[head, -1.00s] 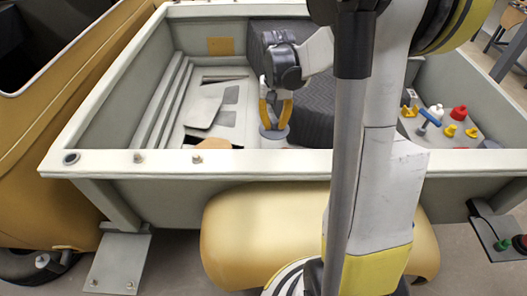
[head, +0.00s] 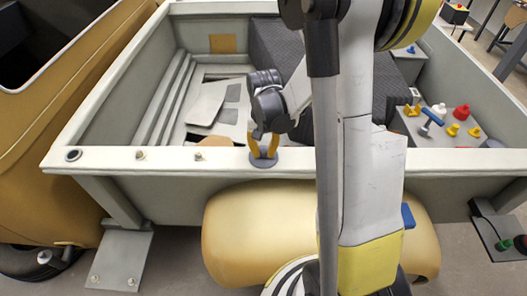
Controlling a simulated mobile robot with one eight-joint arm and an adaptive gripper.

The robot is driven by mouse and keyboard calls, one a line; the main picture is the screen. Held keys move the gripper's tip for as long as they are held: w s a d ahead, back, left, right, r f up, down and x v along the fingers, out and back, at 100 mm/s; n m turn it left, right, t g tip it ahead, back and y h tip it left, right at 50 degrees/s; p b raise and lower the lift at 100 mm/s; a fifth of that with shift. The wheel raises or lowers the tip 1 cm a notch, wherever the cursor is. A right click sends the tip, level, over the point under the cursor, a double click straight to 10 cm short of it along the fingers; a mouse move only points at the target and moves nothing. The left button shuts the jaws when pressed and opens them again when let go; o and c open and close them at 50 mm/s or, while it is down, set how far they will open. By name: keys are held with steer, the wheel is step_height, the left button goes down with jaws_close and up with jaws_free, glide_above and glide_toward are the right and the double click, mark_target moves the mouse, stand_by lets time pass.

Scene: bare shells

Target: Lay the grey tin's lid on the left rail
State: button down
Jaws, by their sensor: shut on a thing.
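My gripper (head: 264,146), with yellow fingers, is shut on the grey lid (head: 263,162), a small dark grey disc. The fingers point down and the lid looks about level. It shows in front of the near pale rail (head: 340,160) of the open cargo bed, around the middle of that rail. I cannot tell whether the lid touches the rail or hangs just above it. A grey round thing (head: 493,143) at the right inside the bed may be the tin; it is partly hidden by the rail.
Two small knobs (head: 198,156) and a dark-ringed hole (head: 73,155) are on the rail's left part. A box top at the right holds a blue-handled valve (head: 432,117) and red (head: 462,112) and yellow (head: 473,132) pieces. Pale panels (head: 208,103) lie inside the bed.

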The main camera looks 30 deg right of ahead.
mark_target(263, 150)
steer(key=c, duration=1.3)
jaws_free()
steer(key=shift+f, duration=0.1)
steer(key=shift+c, duration=0.2)
step_height(263, 150, up, 12)
steer(key=p, duration=0.1)
steer(key=s+a+r+n+t, duration=0.6)
steer(key=s+a, duration=0.4)
steer(key=a, duration=0.3)
step_height(263, 150, up, 2)
steer(key=shift+s+a+r+n+t, duration=0.1)
steer(key=shift+s+a+n+t, duration=0.15)
steer(key=shift+s+n+t, duration=0.25)
steer(key=shift+w, duration=0.15)
